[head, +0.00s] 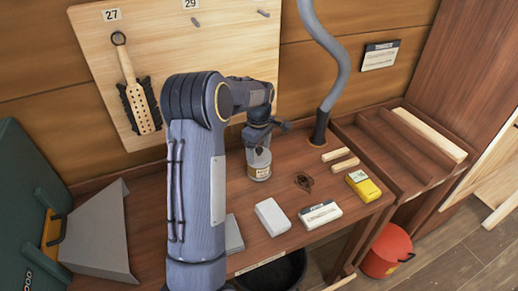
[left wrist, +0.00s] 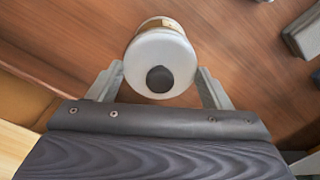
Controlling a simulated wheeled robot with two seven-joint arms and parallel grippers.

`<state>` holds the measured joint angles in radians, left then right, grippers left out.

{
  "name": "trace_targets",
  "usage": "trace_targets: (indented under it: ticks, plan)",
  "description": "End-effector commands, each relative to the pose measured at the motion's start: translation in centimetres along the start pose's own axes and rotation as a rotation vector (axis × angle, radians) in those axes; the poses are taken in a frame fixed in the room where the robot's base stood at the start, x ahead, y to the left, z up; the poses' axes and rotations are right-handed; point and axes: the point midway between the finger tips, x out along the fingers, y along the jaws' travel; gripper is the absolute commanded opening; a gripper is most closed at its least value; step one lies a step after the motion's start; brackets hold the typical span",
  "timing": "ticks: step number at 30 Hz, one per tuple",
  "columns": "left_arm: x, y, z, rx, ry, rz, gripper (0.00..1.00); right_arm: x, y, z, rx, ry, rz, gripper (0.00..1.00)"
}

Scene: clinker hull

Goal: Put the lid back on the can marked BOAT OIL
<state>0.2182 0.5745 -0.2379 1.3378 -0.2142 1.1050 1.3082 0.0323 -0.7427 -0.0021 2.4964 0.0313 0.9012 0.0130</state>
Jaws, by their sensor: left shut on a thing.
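A pale can (head: 260,171) with a yellowish label is at the middle of the bench, under my left gripper (head: 258,146). Its lettering is too small to read. In the left wrist view the pale can (left wrist: 165,50) lies between the two fingers of my left gripper (left wrist: 160,66), which is shut on its upper part. I cannot tell whether the can touches the bench. No separate lid is clear. My right gripper is not in view.
A small dark brown thing (head: 303,182) lies right of the can. A white box (head: 272,215), a labelled block (head: 320,214) and a yellow box (head: 363,186) line the bench (head: 345,208) front. A grey pipe (head: 323,118) rises behind. A red bucket (head: 386,252) stands on the floor.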

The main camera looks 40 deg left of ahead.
Motion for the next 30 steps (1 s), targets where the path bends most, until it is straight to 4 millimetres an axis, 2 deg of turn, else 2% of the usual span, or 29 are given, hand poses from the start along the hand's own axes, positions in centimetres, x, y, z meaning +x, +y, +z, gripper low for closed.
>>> trace_targets:
  ticks: [9,10,15,30]
  plan:
    - [0.0,0.01,0.02,0.0,0.0,0.0,0.5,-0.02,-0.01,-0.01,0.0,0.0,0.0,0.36]
    - [0.01,0.0,0.02,0.0,-0.001,0.0,0.76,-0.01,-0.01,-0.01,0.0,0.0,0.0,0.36]
    - [0.01,0.0,0.02,0.0,-0.001,0.0,0.98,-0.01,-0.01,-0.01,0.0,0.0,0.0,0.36]
    - [-0.14,0.0,0.02,0.0,-0.001,0.0,1.0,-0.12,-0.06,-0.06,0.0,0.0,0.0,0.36]
